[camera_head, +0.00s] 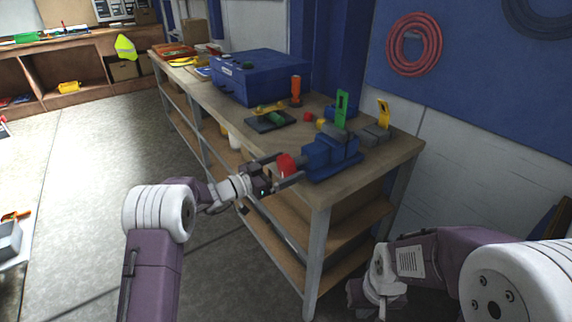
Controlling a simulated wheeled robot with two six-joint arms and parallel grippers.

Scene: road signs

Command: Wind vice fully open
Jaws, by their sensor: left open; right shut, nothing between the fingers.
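A blue vice (332,158) is on the near end of the workbench. A red part (286,165) sticks out on its left side, facing my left arm. My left gripper (284,170) is at the red part, with its open fingers either side of it; I cannot tell whether they touch it. The gap between the vice's jaws is not clear from here. My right gripper (368,304) is low at the right, below the bench top and away from the vice, shut and empty.
The wooden workbench (390,158) has shelves below. A green upright piece (342,108), a yellow one (383,112) and an orange-handled tool (296,90) stand near the vice. A large blue toolbox (262,78) sits further back. The floor to the left is mostly clear.

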